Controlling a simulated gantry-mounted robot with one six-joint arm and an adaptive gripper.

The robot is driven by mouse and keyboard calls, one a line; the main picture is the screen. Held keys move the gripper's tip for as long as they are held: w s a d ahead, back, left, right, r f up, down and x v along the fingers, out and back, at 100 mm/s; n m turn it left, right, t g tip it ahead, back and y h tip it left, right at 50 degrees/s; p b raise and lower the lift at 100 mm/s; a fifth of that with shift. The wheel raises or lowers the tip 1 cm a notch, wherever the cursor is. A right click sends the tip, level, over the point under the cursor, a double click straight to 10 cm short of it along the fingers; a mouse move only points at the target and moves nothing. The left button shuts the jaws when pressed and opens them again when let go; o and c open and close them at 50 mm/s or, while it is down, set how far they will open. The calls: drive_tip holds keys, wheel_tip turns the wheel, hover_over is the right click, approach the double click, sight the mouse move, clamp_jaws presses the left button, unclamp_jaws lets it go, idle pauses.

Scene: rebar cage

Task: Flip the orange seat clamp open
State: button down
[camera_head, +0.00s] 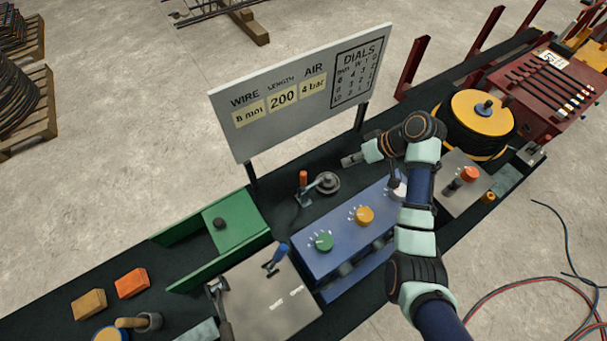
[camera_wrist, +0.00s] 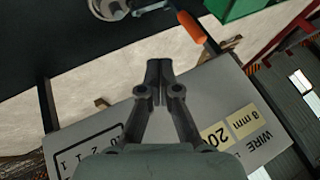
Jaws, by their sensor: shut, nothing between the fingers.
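The seat clamp's orange handle (camera_head: 303,179) stands roughly upright on the dark bench, below the sign in the head view. Its metal arm reaches toward a round grey metal seat (camera_head: 327,183). In the wrist view the orange handle (camera_wrist: 191,27) shows near the top, and the round metal part (camera_wrist: 108,8) is cut by the top edge. My gripper (camera_head: 346,161) is shut and empty, above and to the right of the clamp in the head view, apart from it. In the wrist view its fingertips (camera_wrist: 159,66) are together, below the handle in the picture.
The sign (camera_head: 300,92) stands close behind my gripper. A blue dial box (camera_head: 345,230) with green and orange knobs lies in front of the clamp. A green tray (camera_head: 215,240) is to the left, and a yellow-topped wire spool (camera_head: 475,115) to the right.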

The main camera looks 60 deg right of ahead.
drive_tip(key=w+a+f, duration=0.4)
drive_tip(key=w+f, duration=0.4)
drive_tip(key=shift+w, duration=0.3)
drive_tip(key=shift+p, duration=0.35)
